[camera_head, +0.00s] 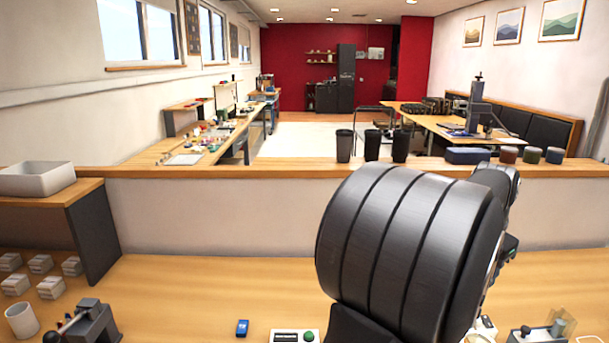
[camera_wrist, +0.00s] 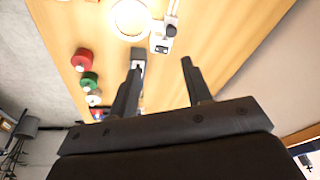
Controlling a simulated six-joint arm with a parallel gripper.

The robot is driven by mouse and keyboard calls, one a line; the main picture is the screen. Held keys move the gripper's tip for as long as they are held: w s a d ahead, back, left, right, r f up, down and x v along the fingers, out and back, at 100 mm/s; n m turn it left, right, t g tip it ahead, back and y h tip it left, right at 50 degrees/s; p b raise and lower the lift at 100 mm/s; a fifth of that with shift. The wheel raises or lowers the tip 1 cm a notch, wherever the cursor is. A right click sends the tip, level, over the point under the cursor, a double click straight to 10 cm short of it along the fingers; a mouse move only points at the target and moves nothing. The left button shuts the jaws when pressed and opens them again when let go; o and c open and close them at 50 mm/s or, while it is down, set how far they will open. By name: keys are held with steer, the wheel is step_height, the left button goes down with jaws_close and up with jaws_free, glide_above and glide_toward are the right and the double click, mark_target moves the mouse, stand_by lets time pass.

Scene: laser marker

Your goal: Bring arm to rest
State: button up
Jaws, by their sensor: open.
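My gripper (camera_wrist: 162,75) shows in the wrist view with its two dark fingers spread apart and nothing between them. It is open and empty, with the wooden table (camera_wrist: 215,50) beyond the fingertips. In the head view my dark arm link fills the middle right and hides the gripper and part of the bench (camera_head: 180,285) behind it.
Black cups (camera_head: 371,145) stand on the ledge. The wrist view shows red (camera_wrist: 82,59) and green (camera_wrist: 89,80) round items and a bright ring (camera_wrist: 131,18). The bench's left middle is clear.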

steer(key=shift+s+d+f+m+g+y, duration=0.15)
steer(key=shift+d+f+m+g+y, duration=0.2)
steer(key=shift+d+f+m, duration=0.4)
steer(key=shift+s+d+f+m+g+y, duration=0.1)
steer(key=shift+d+f+m+g+y, duration=0.3)
steer(key=shift+m, duration=0.65)
steer(key=shift+s+d+f+m+g+y, duration=0.15)
steer(key=shift+d+f+m+y, duration=0.2)
steer(key=shift+f+m, duration=0.5)
steer(key=shift+o, duration=0.2)
steer(key=shift+r, duration=0.1)
steer(key=o, duration=1.1)
steer(key=r, duration=0.4)
steer(key=shift+d, duration=0.3)
steer(key=shift+o, duration=0.3)
steer(key=shift+f, duration=0.2)
step_height(320, 180, down, 10)
steer(key=shift+r, duration=0.25)
steer(key=shift+r, duration=0.15)
